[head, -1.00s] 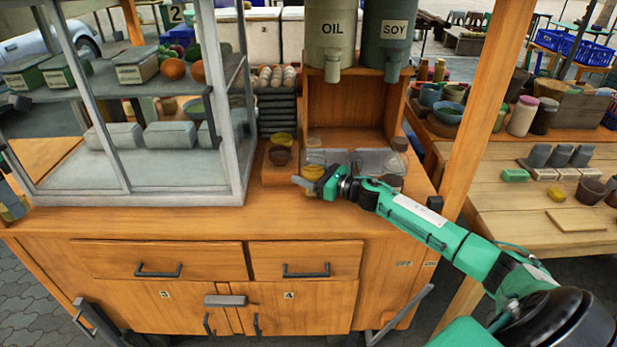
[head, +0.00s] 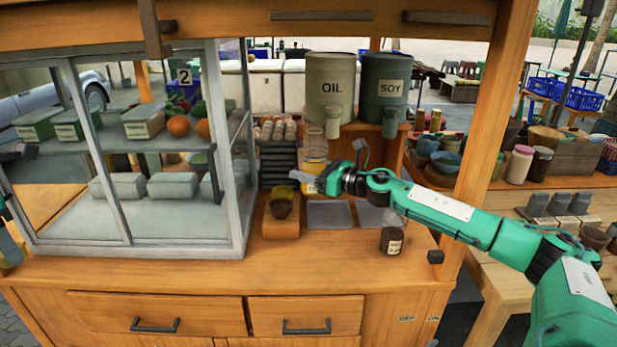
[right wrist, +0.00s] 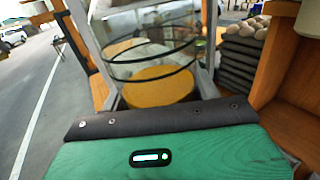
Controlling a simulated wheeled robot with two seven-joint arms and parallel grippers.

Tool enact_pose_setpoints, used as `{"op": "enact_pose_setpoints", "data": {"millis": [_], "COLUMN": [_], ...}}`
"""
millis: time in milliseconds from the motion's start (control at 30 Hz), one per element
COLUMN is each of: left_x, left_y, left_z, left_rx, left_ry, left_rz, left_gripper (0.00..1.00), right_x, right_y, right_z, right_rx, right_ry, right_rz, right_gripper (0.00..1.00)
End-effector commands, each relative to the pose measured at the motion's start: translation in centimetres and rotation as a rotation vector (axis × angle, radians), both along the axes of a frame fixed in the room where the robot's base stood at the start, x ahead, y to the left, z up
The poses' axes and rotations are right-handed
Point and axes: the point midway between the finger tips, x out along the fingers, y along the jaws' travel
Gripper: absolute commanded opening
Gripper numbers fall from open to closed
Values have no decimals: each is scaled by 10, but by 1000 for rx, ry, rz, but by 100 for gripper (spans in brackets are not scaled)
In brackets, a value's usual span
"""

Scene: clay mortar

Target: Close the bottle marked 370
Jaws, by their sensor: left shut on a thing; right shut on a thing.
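A clear glass jar or bottle with yellow contents (head: 314,150) is held upright above the counter in the head view. My right gripper (head: 310,181) is shut on its lower part. In the right wrist view the glass (right wrist: 150,55) rises just beyond the gripper, with dark ring lines around it and yellow contents low in it. No lid is visible on it in the head view. A dark bottle with a pale label (head: 392,236) stands on the counter at the right. I cannot read 370 on either one.
Two grey square trays (head: 328,215) lie on the counter beside a wooden block (head: 281,228) with a dark amber cup. The OIL (head: 330,82) and SOY (head: 385,85) dispensers stand behind. A glass cabinet (head: 130,244) fills the left. The front counter strip is clear.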

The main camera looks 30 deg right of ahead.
Motion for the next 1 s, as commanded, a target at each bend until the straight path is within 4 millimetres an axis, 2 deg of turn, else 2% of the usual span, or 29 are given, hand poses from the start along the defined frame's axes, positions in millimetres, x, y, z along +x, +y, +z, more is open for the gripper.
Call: {"op": "enact_pose_setpoints", "data": {"millis": [333,367,533,867,967,1000], "left_x": [0,0,0,0,-3,-5], "left_y": [0,0,0,0,1,2], "left_z": [0,0,0,0,-4,-6], "left_rx": [0,0,0,0,3,5], "left_ry": [0,0,0,0,-1,-1], "left_rz": [0,0,0,-8,-53,-87], "left_gripper": [20,20,20,20,20,20], "right_x": [0,0,0,0,-2,-4], "right_y": [0,0,0,2,17,28], "right_z": [2,2,2,0,-9,-16], "right_rx": [1,1,1,1,4,4], "right_ry": [-2,-2,-2,0,1,2], "right_rz": [-1,-1,-1,2,13,22], "right_gripper": [31,56,23,21,21,21]}}
